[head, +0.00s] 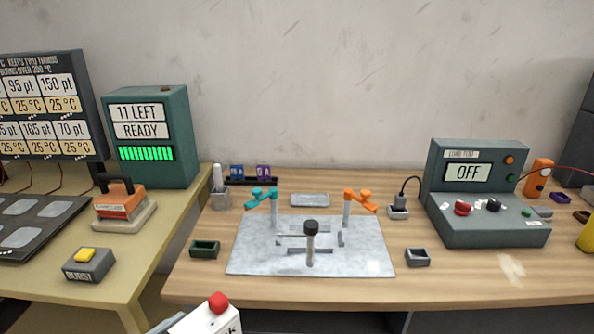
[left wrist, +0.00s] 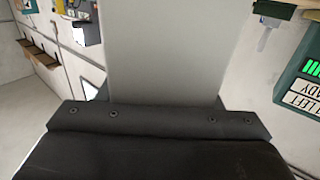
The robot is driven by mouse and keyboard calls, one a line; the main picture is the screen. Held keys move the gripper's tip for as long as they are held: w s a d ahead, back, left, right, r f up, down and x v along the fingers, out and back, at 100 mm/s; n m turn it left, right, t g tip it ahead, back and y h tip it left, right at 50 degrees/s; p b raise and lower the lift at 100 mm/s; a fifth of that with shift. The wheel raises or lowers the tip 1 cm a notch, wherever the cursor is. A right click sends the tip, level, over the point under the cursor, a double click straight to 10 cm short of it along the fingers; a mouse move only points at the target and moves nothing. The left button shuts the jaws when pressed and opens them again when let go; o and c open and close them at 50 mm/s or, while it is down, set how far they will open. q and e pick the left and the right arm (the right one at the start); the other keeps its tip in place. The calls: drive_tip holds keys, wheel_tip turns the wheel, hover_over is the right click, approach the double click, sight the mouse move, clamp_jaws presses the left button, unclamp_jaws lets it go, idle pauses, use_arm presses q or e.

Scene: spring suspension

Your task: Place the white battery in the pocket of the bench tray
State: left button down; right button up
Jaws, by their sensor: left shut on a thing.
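A white block (head: 208,319) with a red knob and dark lettering, apparently the white battery, rises tilted at the bottom edge of the head view. Its lower part is cut off. In the left wrist view a pale grey face (left wrist: 175,50), apparently the same block, stands against the dark bar of my left gripper (left wrist: 165,118), which is shut on it. The fingertips are hidden. A small shallow grey tray (head: 310,200) lies behind the metal plate. Small open trays, one green (head: 204,249) and one grey (head: 417,257), flank the plate; I cannot tell which is the bench tray. My right gripper is out of view.
A load tester (head: 480,205) reading OFF stands right. A green READY display box (head: 150,135) stands left. The bench front is mostly clear.

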use_arm(q)
drive_tip(key=shift+a+r+n+t+y, duration=0.3)
drive_tip(key=shift+r+n+t+y, duration=0.4)
drive_tip(key=shift+n+t+y, duration=0.4)
